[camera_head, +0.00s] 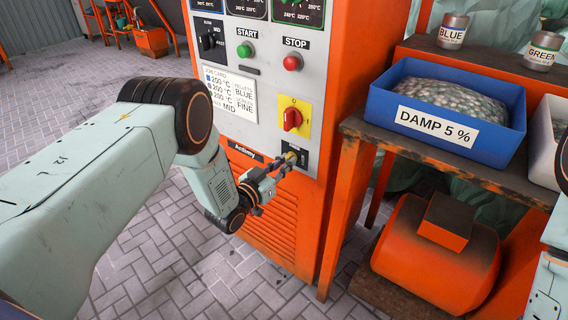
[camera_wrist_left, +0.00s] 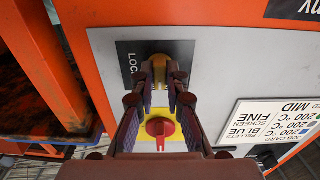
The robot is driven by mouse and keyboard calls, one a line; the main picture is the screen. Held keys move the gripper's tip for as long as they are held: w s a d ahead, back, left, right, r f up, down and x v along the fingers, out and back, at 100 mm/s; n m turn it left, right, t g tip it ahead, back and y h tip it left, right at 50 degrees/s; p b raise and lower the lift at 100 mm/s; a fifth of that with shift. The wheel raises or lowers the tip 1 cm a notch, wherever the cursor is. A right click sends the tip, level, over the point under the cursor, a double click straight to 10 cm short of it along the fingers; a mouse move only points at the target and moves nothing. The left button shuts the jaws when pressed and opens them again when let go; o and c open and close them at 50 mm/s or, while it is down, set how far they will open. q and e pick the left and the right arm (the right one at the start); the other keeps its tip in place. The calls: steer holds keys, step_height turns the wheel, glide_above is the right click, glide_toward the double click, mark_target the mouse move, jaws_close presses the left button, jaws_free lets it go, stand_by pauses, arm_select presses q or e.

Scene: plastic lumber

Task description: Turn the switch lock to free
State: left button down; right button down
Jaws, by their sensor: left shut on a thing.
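The switch lock (camera_head: 303,157) is a dark plate with a brass part, low on the orange machine's grey front panel. In the left wrist view the black lock plate (camera_wrist_left: 130,58) carries partly hidden lettering, and the brass part (camera_wrist_left: 160,66) stands out from it. My left gripper (camera_head: 284,167) reaches the lock from the front left. In the wrist view the left gripper's fingertips (camera_wrist_left: 160,80) are shut on the brass part, one on each side. The lock's marks and exact turn cannot be read. My right gripper is outside the views.
Above the lock is a red rotary switch (camera_head: 292,119) on a yellow plate. Higher are a green start button (camera_head: 245,49) and a red stop button (camera_head: 293,62). A job card (camera_head: 231,94) is at left. A bench with a blue bin (camera_head: 446,112) stands close at right.

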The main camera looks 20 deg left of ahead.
arm_select(q)
steer(key=shift+w+r, duration=0.15)
steer(key=shift+r, duration=0.15)
steer(key=c, duration=1.4)
jaws_free()
steer(key=shift+f, duration=0.1)
steer(key=shift+o, duration=0.2)
steer(key=v, duration=1.2)
